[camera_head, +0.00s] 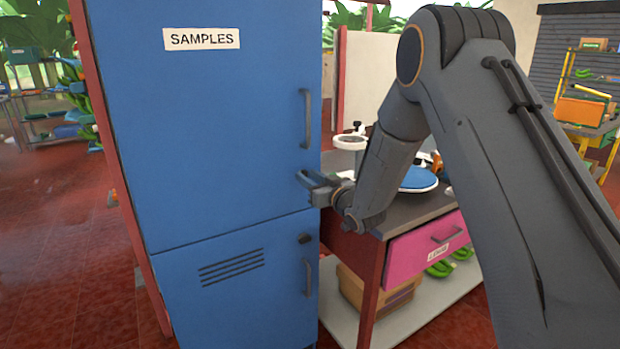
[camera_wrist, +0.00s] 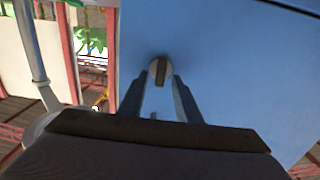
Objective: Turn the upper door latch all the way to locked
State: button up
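The upper door (camera_head: 210,130) is blue, labelled SAMPLES, and looks closed. Its latch (camera_wrist: 160,70) shows in the wrist view as a small round pale plate with a dark bar across it, upright in that picture. In the head view the latch is hidden by my gripper (camera_head: 308,181), which is at the door's right edge below the handle. In the wrist view my gripper (camera_wrist: 162,80) points at the latch, its two fingers apart on either side of it. The fingers look open, with no clear contact on the bar.
The upper handle (camera_head: 307,118) stands just above my gripper. The lower blue door (camera_head: 235,290) has a dark knob (camera_head: 304,239) and its own handle (camera_head: 308,277). A bench (camera_head: 420,208) with a pink drawer (camera_head: 425,243) and a blue plate (camera_head: 418,180) stands close on the right.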

grip_shut()
jog(key=shift+m, duration=0.4)
jog(key=m, duration=0.2)
jog(key=shift+w+d+m, duration=0.1)
jog(key=shift+d+m, duration=0.05)
jog(key=shift+m, duration=0.25)
jog(key=m, duration=0.9)
jog(key=f+m, duration=0.1)
jog(key=m, duration=0.4)
jog(key=shift+w+d, duration=0.25)
jog(key=shift+d, duration=0.1)
jog(key=shift+m, duration=0.3)
